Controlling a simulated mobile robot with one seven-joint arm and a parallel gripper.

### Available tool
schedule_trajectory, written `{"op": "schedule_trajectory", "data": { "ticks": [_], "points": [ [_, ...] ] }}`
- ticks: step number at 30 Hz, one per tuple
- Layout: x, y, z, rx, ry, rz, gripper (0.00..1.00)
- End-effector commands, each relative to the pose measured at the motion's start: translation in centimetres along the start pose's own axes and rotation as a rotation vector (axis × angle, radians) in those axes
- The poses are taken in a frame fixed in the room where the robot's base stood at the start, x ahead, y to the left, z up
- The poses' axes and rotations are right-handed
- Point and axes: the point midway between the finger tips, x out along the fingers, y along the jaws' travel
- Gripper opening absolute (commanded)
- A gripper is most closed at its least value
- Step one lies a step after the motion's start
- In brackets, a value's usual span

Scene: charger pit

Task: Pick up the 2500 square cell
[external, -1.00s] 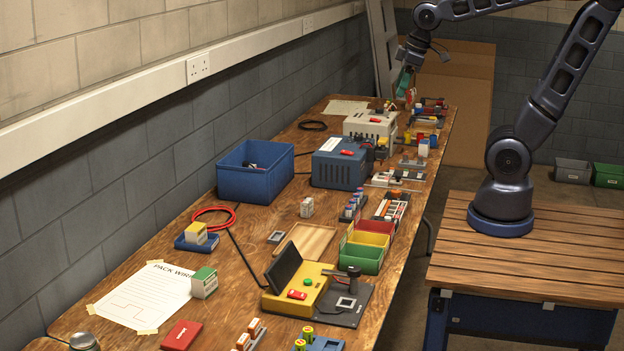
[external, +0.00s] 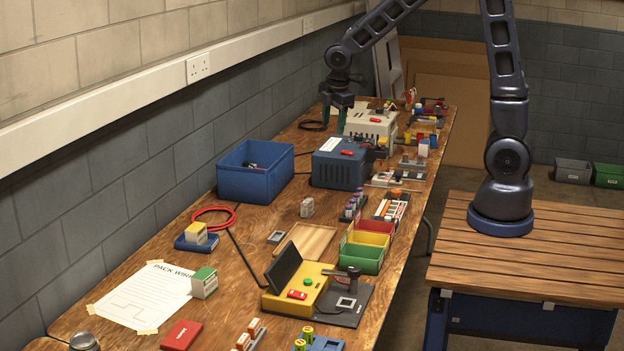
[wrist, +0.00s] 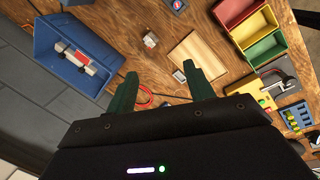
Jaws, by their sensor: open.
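Several small square cells stand on the bench, and I cannot read 2500 on any. A white one with a red mark (external: 307,207) stands upright near the middle; it looks like the pale block (wrist: 150,39) in the wrist view. A white cell with a yellow top (external: 196,235) sits on a blue holder. A white cell with a green top (external: 204,283) stands on the paper sheet's edge. My gripper (external: 334,124) is open and empty above the far bench, left of the grey-white unit. Its green fingers are spread in the wrist view (wrist: 160,72).
A blue bin (external: 232,188) holding a red-and-white item stands near the wall. A blue power unit (external: 325,172), wooden tray (external: 322,232), coloured bins (external: 347,258) and yellow tester (external: 280,300) crowd the bench. Bare wood surrounds the middle cell.

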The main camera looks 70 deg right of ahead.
Motion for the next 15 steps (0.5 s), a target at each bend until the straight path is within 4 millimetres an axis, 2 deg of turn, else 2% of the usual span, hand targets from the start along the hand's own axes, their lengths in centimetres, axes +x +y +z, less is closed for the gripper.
{"op": "schedule_trajectory", "data": {
  "ticks": [1,7,15],
  "points": [
    [1.5,0.6,-0.4,-0.034,-0.01,-0.012,0.53],
    [6.7,2.6,-1.8,-0.19,-0.034,-0.041,0.53],
    [14.4,4.5,-3.2,-0.399,-0.057,-0.091,0.53]
  ]
}}
